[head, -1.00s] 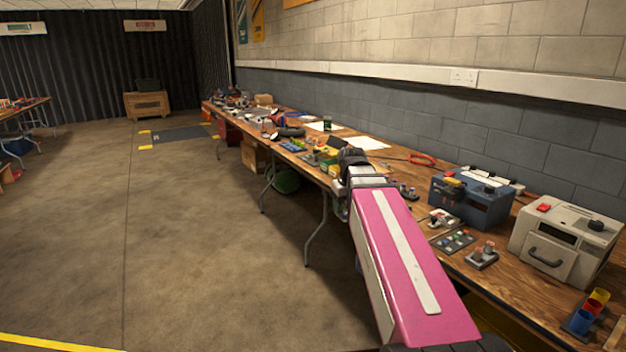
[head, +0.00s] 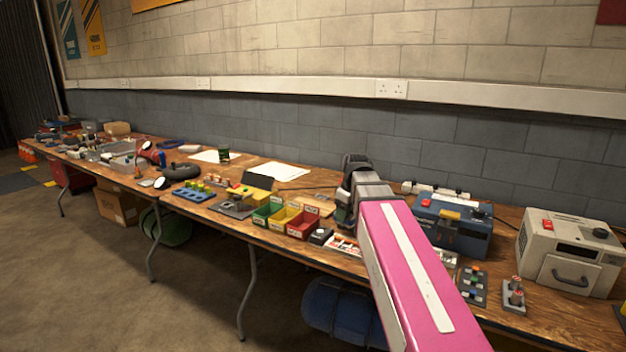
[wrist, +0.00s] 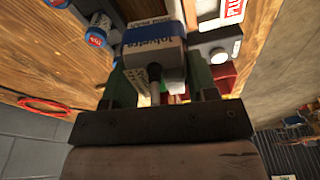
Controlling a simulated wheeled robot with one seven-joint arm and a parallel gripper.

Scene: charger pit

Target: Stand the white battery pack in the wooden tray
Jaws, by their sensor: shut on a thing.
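In the wrist view my gripper (wrist: 160,92) is shut on a box-shaped pack (wrist: 153,48) with a white face and a blue printed band, which I take to be the white battery pack. The pack fills the space between the fingers and hides much of what lies beyond it.
The long wooden bench (head: 233,211) runs along the block wall. Green, yellow and red bins (head: 303,224) stand left of my arm. A blue case (head: 454,228) and a cream machine (head: 570,250) stand to the right. Open floor lies at left.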

